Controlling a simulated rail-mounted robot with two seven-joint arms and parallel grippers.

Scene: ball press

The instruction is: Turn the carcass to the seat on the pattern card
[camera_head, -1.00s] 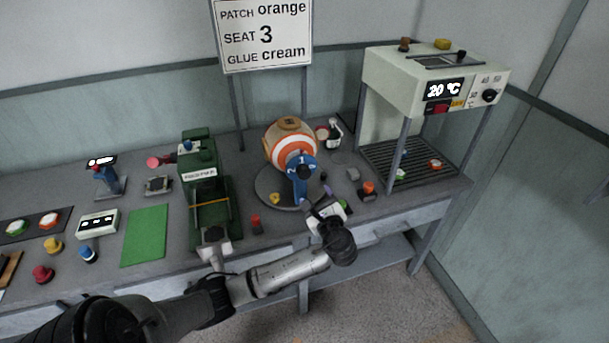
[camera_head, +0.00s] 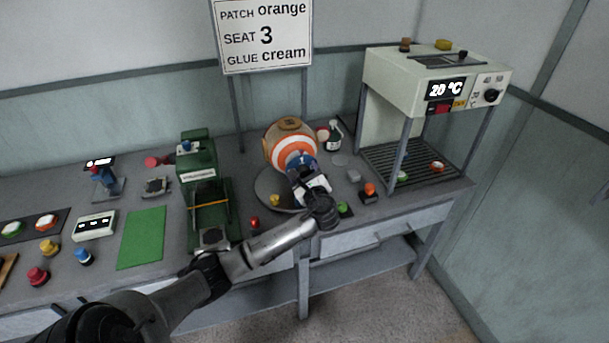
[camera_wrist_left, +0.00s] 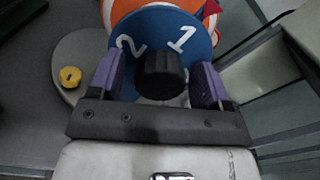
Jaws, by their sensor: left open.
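The carcass (camera_head: 292,141) is a tan and orange-white banded ball on a round grey base (camera_head: 268,183). A blue dial on its front, numbered 1 and 2 in the wrist view (camera_wrist_left: 157,28), carries a black knob (camera_wrist_left: 160,75). My left gripper (camera_head: 306,180) is open in front of the dial. In the wrist view its purple fingers (camera_wrist_left: 157,82) stand on either side of the knob, apart from it. The pattern card (camera_head: 262,36) reads patch orange, seat 3, glue cream. My right gripper is not in view.
A green press (camera_head: 201,180) stands left of the ball. A white oven (camera_head: 430,75) with a slatted deck stands at the right. A yellow knob (camera_wrist_left: 70,76) sits on the base. A red-orange button (camera_head: 369,190) and small bottle (camera_head: 335,135) are to the right.

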